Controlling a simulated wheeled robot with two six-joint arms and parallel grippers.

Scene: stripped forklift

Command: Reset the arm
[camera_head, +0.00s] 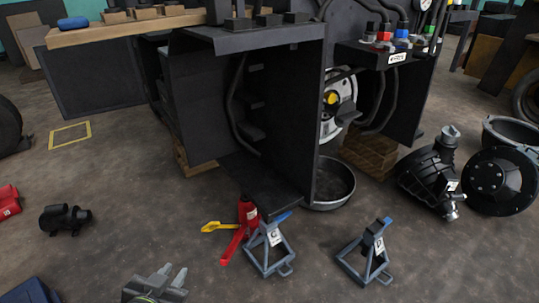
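My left gripper (172,271) shows at the bottom edge, left of centre. Its two grey fingers stand apart with a gap between them, and I see nothing held. Most of its arm is cut off by the bottom edge. It appears in front of and to the left of a red jack (246,214). My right gripper and arm are not in view. The stripped forklift (270,110) stands behind, with dark open panels and cables.
Two blue-grey jack stands (268,252) (368,256) stand on the floor. A yellow tool (219,227) lies by the jack. A metal pan (331,188), a black housing (428,180) and a black motor (64,219) are around.

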